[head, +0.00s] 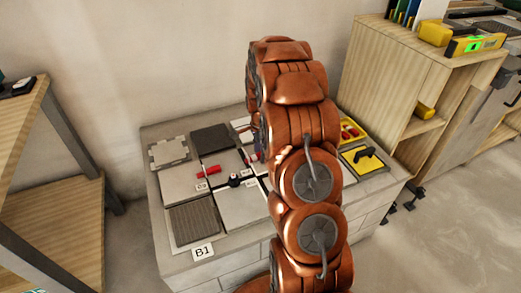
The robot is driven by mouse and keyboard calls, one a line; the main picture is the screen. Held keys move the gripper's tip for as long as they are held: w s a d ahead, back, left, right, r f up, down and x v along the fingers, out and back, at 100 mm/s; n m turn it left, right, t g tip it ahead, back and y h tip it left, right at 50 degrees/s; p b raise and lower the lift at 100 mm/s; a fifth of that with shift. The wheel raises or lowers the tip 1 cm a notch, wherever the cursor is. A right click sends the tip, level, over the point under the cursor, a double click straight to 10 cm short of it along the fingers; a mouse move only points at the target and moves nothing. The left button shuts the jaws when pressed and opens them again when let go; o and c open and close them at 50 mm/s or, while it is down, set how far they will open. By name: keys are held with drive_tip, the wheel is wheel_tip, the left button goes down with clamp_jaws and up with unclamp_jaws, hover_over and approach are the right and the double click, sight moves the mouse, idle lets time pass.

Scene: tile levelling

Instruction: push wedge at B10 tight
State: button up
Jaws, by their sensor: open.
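A tiled block top (160,205) stands in the middle of the head view, with light and dark tiles on it. A red wedge (208,172) lies at a joint between tiles on the left part. Another small red piece (252,157) shows close to my arm's left edge. A small black piece (234,180) sits at a joint between them. I cannot read a B10 label, so I cannot tell which wedge is at B10. My copper arm covers the right middle of the tiles. My gripper is hidden behind it.
A B1 card (203,251) is at the block's front edge. A yellow tray with red pieces (350,132) and a yellow mat with a black tool (365,157) lie right of my arm. Wooden shelves (395,80) stand at right, a wooden table (35,105) at left. Floor is clear at right.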

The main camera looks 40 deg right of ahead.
drive_tip(key=shift+c, duration=0.4)
clamp_jaws()
idle(0.4)
